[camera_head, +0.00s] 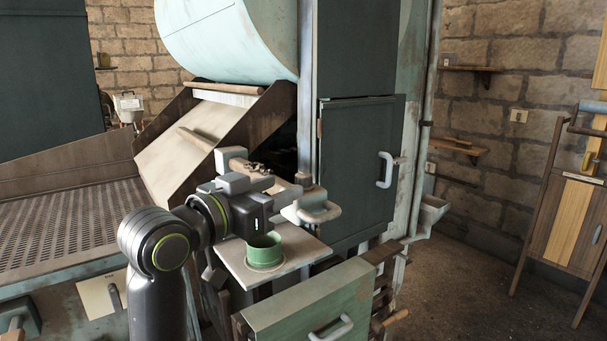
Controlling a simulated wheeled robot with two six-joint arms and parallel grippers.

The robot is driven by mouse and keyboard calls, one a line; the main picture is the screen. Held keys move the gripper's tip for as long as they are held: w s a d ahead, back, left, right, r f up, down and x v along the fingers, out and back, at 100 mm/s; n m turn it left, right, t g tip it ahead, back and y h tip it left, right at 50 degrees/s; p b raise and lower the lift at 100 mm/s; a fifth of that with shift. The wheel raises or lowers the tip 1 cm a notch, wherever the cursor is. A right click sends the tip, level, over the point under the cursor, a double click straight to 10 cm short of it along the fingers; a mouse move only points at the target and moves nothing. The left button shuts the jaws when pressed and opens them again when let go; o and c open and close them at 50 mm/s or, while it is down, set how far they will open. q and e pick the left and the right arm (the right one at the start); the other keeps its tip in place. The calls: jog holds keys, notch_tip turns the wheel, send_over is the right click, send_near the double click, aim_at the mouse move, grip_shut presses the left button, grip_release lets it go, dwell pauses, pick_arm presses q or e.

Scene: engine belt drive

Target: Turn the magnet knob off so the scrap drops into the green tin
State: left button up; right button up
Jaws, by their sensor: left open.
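The green tin (264,249) stands upright on a small pale square shelf (290,262) in front of the machine. I see no scrap in the part of its inside that shows. My left gripper (268,189) is open, just above and behind the tin, in front of a brownish bar (233,157). Small dark bits (254,167) sit by this bar and may be the scrap; they are too small to be sure. A pale rounded handle-like part (318,212) is right of the gripper. I cannot pick out the magnet knob for certain; my gripper hides part of that area. My right gripper is not in view.
A green drawer front (312,306) with a white handle juts out below the shelf. A dark cabinet door (356,172) stands behind on the right. A sloping chute (186,142) and a perforated bed (65,235) lie on the left.

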aim_at(299, 180)
pick_arm(q)
jog(key=p+x, duration=0.1)
jog(key=x, duration=0.4)
jog(key=shift+w+d, duration=0.25)
jog(key=shift+w, duration=0.05)
jog(key=shift+w+d, duration=0.45)
jog(key=shift+w, duration=0.1)
jog(key=c, duration=1)
jog(key=shift+o, duration=0.2)
